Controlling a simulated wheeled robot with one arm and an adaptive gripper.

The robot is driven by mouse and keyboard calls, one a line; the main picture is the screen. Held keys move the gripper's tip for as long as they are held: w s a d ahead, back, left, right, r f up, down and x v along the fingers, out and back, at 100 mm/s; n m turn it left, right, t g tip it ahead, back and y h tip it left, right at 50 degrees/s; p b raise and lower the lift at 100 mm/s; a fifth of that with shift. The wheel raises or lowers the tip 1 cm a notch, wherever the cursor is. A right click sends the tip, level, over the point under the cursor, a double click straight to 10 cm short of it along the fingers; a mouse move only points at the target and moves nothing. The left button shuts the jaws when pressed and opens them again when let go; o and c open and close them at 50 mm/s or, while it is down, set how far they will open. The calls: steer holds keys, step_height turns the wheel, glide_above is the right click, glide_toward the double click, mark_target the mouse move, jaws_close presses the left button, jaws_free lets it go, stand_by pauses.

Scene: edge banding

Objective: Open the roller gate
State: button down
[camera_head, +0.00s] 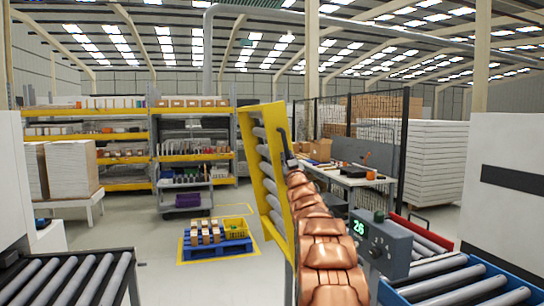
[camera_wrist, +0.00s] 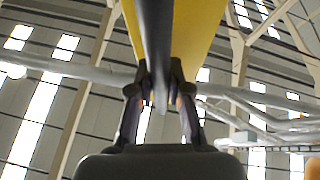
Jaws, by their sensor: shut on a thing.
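The roller gate (camera_head: 270,165) has a yellow frame with grey rollers and stands steeply upright, slightly tilted, in the middle of the head view. A dark bar handle (camera_head: 283,137) runs along its right side near the top. My gripper (camera_head: 289,160) is at this handle, at the end of my copper-coloured arm. In the wrist view the two dark fingers of my gripper (camera_wrist: 160,88) are closed on the dark handle (camera_wrist: 155,40), with the yellow gate frame (camera_wrist: 198,25) behind it. The gate's lower end is partly hidden behind my arm.
A roller conveyor (camera_head: 70,280) is at the lower left and a blue-framed one (camera_head: 465,285) at the lower right. A control box (camera_head: 382,245) showing 26 stands right of my arm. A blue pallet (camera_head: 217,247) with boxes lies on the floor behind; open floor surrounds it.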

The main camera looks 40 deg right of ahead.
steer(key=shift+s+d, duration=0.15)
steer(key=shift+d, duration=0.35)
steer(key=c, duration=1.3)
jaws_free()
steer(key=shift+f, duration=0.1)
steer(key=shift+o, duration=1)
steer(key=v, duration=1.2)
steer(key=shift+a, duration=0.15)
